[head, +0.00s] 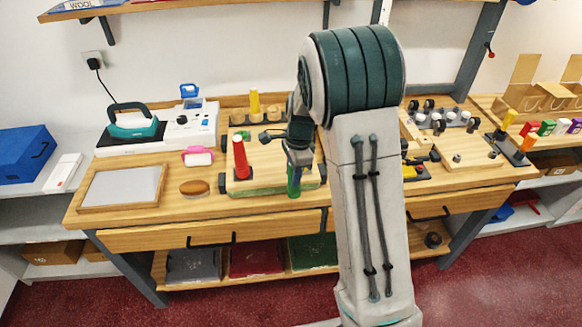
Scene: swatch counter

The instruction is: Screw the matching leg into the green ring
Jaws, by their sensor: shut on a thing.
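My gripper (297,158) is at the front right of a wooden board (262,181) on the counter. It is shut on a green leg (294,183), which hangs upright below the fingers at the board's front edge. I cannot tell whether the leg's lower end touches the board. The green ring cannot be made out; the leg and gripper may cover it. A red leg (242,160) stands upright at the board's left side. A yellow leg (255,103) stands upright in a wooden holder (238,117) behind the board.
A framed grey panel (122,187), a brown oval block (194,187) and a pink-and-white item (198,157) lie left of the board. A teal iron (133,122) stands behind them. My arm hides the counter just right of the gripper.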

